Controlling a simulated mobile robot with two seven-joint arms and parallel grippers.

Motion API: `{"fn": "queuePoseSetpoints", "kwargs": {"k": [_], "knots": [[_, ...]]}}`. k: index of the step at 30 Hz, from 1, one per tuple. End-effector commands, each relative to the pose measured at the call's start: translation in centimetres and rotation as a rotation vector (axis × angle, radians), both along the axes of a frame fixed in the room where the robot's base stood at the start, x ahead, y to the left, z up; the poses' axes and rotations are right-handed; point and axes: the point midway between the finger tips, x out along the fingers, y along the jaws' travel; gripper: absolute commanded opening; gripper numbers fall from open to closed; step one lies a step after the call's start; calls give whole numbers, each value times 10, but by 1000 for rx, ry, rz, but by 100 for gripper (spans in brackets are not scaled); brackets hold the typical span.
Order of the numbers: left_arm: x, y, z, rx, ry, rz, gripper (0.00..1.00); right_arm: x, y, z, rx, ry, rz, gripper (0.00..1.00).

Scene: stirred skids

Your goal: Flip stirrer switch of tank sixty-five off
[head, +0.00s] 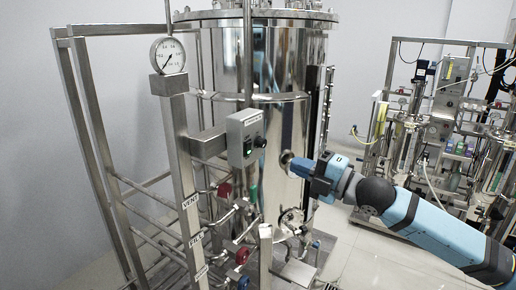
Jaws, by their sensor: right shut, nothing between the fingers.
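A grey control box (243,138) sits on a bracket arm in front of a shiny steel tank (270,62). Which way the switch is turned cannot be told. My right gripper (288,163) reaches in from the right, shut and empty. In the picture it is right of and a little below the box, apart from the switch. No tank number is readable. My left gripper is out of view.
A pressure gauge (168,56) tops the steel post (187,185), which carries labels including VENT. Red valve knobs (224,190) and a blue one (243,282) sit below the box. Another equipment skid (448,90) stands at the right. Bare floor (350,255) shows between them.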

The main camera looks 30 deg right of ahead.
Motion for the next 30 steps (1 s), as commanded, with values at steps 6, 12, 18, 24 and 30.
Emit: {"fn": "queuePoseSetpoints", "kwargs": {"k": [6, 12, 18, 24, 30], "knots": [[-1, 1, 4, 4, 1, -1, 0, 22, 9, 6, 2, -3, 0, 0], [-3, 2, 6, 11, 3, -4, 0, 45, 19, 9, 4, -3, 1, 0], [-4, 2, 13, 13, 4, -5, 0, 71, 29, 13, 6, -2, 1, 0], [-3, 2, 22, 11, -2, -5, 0, 93, 38, 14, 5, 0, -1, 0], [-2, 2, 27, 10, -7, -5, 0, 102, 42, 14, 2, 0, 0, 0]]}}
